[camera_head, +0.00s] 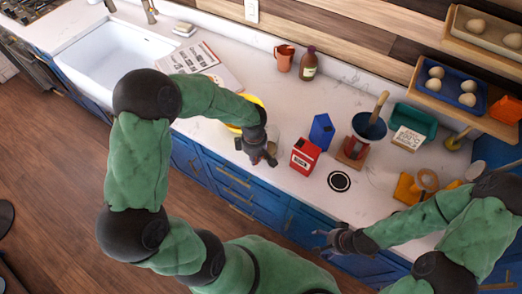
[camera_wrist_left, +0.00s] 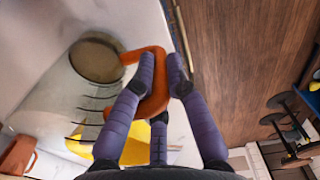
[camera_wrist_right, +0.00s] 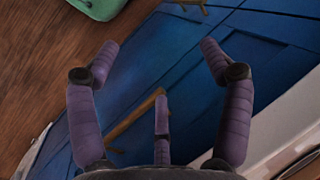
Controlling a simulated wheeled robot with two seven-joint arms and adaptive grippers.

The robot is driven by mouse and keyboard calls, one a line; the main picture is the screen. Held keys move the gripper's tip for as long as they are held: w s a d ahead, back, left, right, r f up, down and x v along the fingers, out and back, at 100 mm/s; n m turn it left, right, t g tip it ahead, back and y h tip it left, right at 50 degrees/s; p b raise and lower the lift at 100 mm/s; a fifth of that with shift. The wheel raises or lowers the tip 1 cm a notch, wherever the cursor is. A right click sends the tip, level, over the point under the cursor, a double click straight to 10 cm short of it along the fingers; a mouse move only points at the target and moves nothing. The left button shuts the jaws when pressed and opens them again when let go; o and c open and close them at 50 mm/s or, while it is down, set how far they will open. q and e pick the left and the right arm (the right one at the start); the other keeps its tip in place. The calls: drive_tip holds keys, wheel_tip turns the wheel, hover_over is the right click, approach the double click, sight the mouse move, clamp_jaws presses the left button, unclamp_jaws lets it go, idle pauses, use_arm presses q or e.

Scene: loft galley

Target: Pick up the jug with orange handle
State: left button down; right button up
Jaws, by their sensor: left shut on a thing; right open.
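The jug (camera_wrist_left: 65,100) is clear with dark measuring lines and an orange handle (camera_wrist_left: 155,100). My left gripper (camera_wrist_left: 161,75) is shut on the handle, its purple fingers on either side. In the head view the left gripper (camera_head: 262,160) is over the counter's front part, and the jug (camera_head: 273,146) is mostly hidden behind it. I cannot tell whether the jug touches the counter. My right gripper (camera_head: 326,243) is open and empty in front of the blue cabinets; its spread fingers show in the right wrist view (camera_wrist_right: 160,58).
A red box (camera_head: 304,157) and a blue carton (camera_head: 321,130) stand right of the left gripper. A yellow bowl (camera_head: 258,101) is partly behind my left arm. An orange mug (camera_head: 284,57) and brown bottle (camera_head: 308,65) stand at the back. A black round mat (camera_head: 339,181) lies bare.

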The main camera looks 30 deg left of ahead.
use_arm(q)
drive_tip(key=shift+r, duration=0.15)
drive_tip(key=shift+r, duration=0.25)
wheel_tip(320, 180, up, 2)
drive_tip(key=shift+w, duration=0.1)
drive_tip(key=s+d+r, duration=0.8)
drive_tip(key=s+r, duration=0.2)
drive_tip(key=s, duration=0.1)
drive_tip(key=shift+d+r, duration=0.15)
drive_tip(key=shift+d, duration=0.25)
